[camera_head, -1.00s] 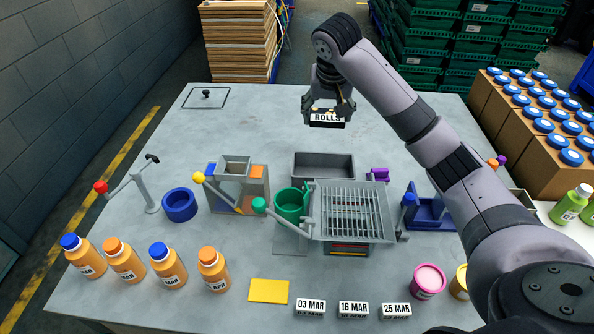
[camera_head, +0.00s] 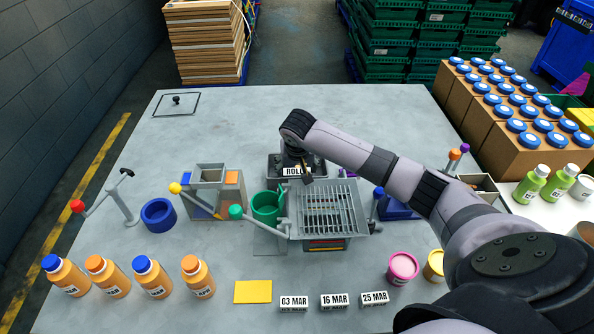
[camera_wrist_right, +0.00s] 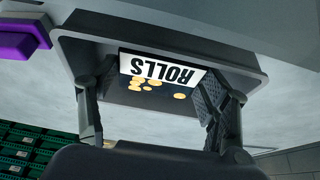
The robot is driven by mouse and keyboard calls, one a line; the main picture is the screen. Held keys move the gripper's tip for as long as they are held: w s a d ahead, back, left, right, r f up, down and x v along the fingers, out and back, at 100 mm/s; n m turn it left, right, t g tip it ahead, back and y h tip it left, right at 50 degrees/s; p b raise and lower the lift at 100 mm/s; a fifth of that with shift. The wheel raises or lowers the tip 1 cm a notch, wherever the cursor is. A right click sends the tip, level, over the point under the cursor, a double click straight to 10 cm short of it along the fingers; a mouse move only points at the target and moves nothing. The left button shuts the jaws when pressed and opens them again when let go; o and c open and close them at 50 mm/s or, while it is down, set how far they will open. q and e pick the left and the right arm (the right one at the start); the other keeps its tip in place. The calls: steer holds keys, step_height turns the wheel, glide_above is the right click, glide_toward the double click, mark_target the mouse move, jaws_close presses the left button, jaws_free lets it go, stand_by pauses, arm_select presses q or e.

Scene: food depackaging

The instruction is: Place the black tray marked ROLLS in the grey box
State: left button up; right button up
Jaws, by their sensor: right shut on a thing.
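The black tray marked ROLLS shows by its white label (camera_head: 293,171) in the head view. It also shows in the right wrist view (camera_wrist_right: 165,95), with small orange-yellow pieces on it. My right gripper (camera_head: 300,170) is shut on the tray, with one finger at each side in the wrist view. The grey box (camera_head: 273,161) stands at the middle of the table, partly hidden by my arm and the tray. The tray is at the box opening, within its rim (camera_wrist_right: 90,48) in the wrist view. I cannot tell whether it touches the floor. My left gripper is not in view.
A metal grid stand (camera_head: 335,212) and a green cup (camera_head: 267,206) stand just in front of the box. A grey block fixture (camera_head: 215,190) is to the left. Orange bottles (camera_head: 150,276) line the front left.

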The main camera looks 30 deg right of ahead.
step_height(320, 180, down, 2)
steer(key=shift+s+f, duration=0.1)
steer(key=shift+f, duration=0.2)
